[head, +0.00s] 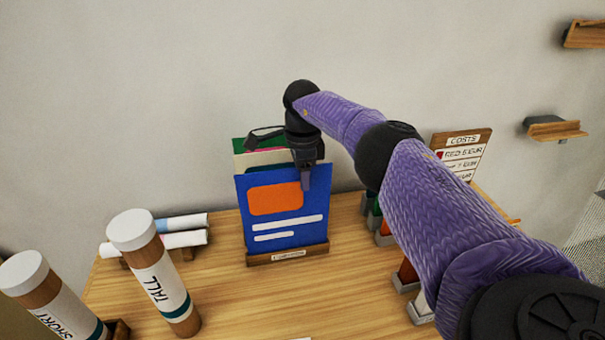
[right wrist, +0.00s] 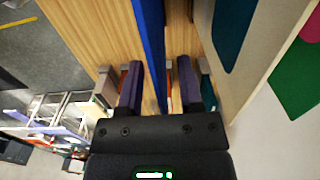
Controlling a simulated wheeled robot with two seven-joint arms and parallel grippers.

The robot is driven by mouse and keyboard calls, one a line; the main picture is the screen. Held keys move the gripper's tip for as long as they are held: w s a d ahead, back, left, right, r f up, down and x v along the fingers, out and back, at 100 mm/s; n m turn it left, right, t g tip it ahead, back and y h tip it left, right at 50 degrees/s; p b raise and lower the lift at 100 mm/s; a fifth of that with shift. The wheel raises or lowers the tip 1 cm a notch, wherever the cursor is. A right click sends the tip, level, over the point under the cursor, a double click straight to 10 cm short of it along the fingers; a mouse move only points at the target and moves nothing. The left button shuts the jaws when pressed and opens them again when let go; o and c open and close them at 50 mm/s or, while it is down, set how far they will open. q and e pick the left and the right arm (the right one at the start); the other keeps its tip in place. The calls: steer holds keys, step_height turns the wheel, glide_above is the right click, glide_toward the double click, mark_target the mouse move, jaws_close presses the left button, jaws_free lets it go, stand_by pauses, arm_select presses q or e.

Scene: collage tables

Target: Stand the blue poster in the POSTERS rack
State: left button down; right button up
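The blue poster (head: 262,226), with an orange block and white bars, stands nearly upright in a low wooden rack (head: 262,260) in the head view. The rack's small front label is too small to read. My right gripper (head: 305,178) is at the poster's upper right edge, with one finger in front of it. In the right wrist view, the blue poster (right wrist: 152,40) shows edge-on between the two fingers of my right gripper (right wrist: 158,80). Gaps show on both sides, so the fingers are open around it. My left gripper is out of view.
A green poster (head: 250,146) and others stand behind the blue one. Tubes marked TALL (head: 155,280) and SHORT (head: 48,295) stand at the left, near rolled sheets (head: 180,240). A COSTS sign (head: 462,152) is at the right.

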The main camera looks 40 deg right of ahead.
step_height(320, 180, up, 10)
steer(key=shift+f, duration=0.1)
stand_by(0.7)
